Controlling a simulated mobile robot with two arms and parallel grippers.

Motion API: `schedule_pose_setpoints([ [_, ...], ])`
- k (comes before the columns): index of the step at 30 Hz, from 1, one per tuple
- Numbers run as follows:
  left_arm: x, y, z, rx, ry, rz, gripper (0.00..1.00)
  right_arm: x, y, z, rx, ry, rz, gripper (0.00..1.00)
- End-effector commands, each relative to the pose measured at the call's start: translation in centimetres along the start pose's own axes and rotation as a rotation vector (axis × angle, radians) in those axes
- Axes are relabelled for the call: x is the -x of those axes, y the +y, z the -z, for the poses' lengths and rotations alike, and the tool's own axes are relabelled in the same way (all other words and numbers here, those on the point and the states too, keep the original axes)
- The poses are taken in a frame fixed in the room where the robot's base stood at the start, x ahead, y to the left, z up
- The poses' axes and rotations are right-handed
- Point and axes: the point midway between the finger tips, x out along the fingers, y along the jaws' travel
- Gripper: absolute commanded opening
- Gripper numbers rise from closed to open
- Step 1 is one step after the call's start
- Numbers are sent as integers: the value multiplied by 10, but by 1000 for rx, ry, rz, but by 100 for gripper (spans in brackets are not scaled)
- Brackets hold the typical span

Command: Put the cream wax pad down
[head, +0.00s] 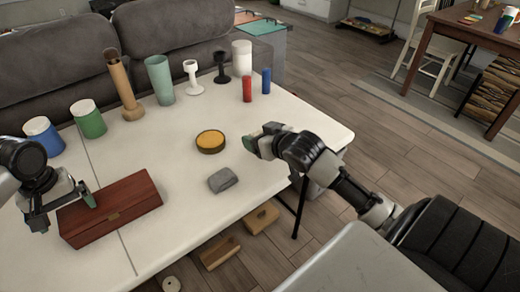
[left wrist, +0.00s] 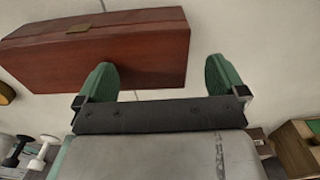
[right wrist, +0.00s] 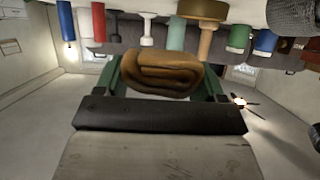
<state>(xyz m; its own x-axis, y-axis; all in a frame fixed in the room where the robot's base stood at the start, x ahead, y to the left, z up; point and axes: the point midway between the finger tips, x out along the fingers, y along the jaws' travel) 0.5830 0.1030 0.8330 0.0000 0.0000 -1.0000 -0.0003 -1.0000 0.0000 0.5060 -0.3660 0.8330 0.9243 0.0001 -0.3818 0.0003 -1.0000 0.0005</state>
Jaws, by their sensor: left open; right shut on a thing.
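My right gripper (head: 262,138) is shut on a folded, tan-brown pad (right wrist: 162,75), which I take for the wax pad. The pad looks darker than cream and sits between the green fingers in the right wrist view. The head view hides most of it behind the fingers. This gripper is over the right part of the white table (head: 280,180), right of a round tin with a yellow top (head: 210,139). My left gripper (head: 62,208) is open and empty beside a red-brown wooden box (head: 110,208); the box also shows in the left wrist view (left wrist: 140,45).
A grey block (head: 222,180) lies in front of the tin. Jars, a brush (head: 127,90), a green cylinder (head: 160,80), candle holders and a white candle (head: 242,58) line the back. Red (head: 247,89) and blue (head: 266,81) cylinders stand behind my right gripper. The table's right corner is bare.

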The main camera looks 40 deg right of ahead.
Motion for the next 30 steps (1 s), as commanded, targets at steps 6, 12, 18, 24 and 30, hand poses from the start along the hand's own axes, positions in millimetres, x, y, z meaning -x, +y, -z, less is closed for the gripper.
schedule_pose_setpoints([
  [6,0,0,0,0,0,0,100,12,0,29,1,2,0,43],
  [12,0,0,0,0,0,0,100,13,0,31,0,-3,0,43],
  [18,0,0,0,0,0,0,100,-1,0,-4,-4,-6,0,43],
  [24,0,0,0,0,0,0,100,-10,0,-24,-1,-2,0,43],
  [30,0,0,0,0,0,0,100,-20,0,-50,-2,-5,-1,43],
])
